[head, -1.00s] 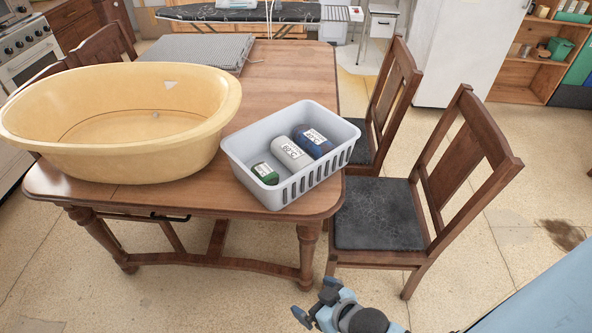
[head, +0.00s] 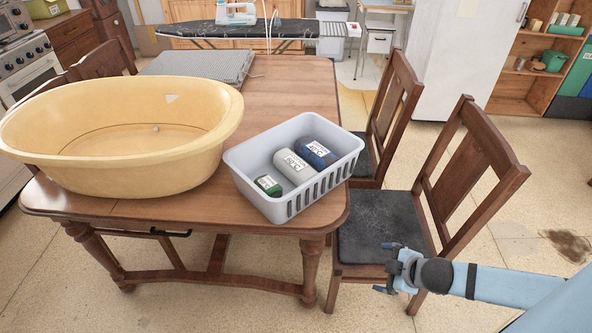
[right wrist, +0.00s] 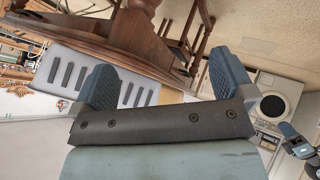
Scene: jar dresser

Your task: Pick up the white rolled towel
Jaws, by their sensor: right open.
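The white rolled towel (head: 295,167) lies in a light grey basket (head: 258,200) on the wooden table, between a green roll (head: 268,185) and a dark blue roll (head: 316,152). Each roll has a printed label. My right gripper (head: 385,268) is open and empty, to the right of and nearer than the basket, in front of the chair seat. In the right wrist view its two fingers (right wrist: 165,85) stand wide apart, with slotted grey basket wall behind; the towel is not visible there. A blue and dark part at that view's right edge looks like my left gripper (right wrist: 300,146); its jaws are unclear.
A large yellow tub (head: 120,178) fills the left of the table (head: 290,90), close to the basket. A folded grey cloth (head: 200,65) lies behind it. Two wooden chairs (head: 465,185) stand along the table's right side. Open floor lies in front.

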